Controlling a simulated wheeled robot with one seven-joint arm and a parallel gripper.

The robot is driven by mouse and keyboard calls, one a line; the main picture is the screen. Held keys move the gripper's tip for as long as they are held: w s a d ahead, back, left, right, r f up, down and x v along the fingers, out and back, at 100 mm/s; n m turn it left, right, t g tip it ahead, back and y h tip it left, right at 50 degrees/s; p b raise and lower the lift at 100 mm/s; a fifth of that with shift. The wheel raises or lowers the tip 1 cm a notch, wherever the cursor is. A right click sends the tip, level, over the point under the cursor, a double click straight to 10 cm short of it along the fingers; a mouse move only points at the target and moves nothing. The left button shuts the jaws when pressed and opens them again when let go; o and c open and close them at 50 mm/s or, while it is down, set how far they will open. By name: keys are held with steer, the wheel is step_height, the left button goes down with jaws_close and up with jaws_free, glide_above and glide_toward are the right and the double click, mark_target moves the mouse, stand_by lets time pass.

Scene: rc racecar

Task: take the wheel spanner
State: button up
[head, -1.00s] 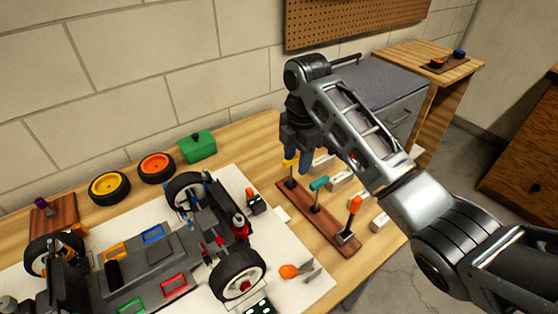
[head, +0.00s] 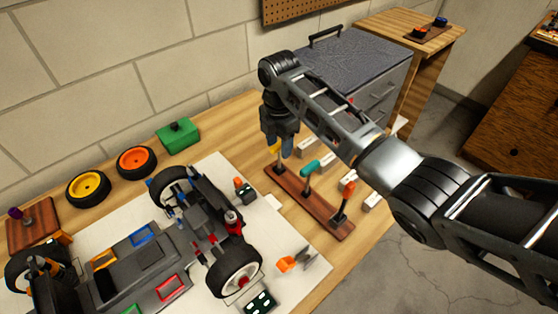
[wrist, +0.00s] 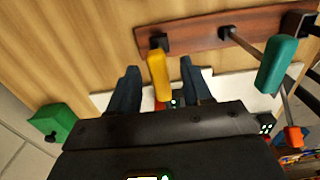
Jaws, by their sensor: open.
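A wooden rack (head: 318,208) holds three upright tools. They have a yellow handle (wrist: 158,75), a teal handle (head: 309,167) and an orange handle (head: 348,188). I cannot tell from the handles which one is the wheel spanner. My gripper (head: 281,148) is over the rack's far left end, at the yellow-handled tool. In the wrist view my gripper (wrist: 160,72) is open, with the yellow handle between its two dark fingers and gaps on both sides. The teal handle (wrist: 278,65) stands to the right, outside the fingers. The yellow tool's lower part is mostly hidden in the head view.
The racecar chassis (head: 170,255) lies on a white mat left of the rack. Two loose wheels (head: 137,161) and a green box (head: 178,135) stand near the wall. White label blocks (head: 305,147) stand behind the rack. An orange-handled item (head: 288,264) lies in front.

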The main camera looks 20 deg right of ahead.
steer(key=shift+f, duration=0.25)
jaws_close()
stand_by(0.3)
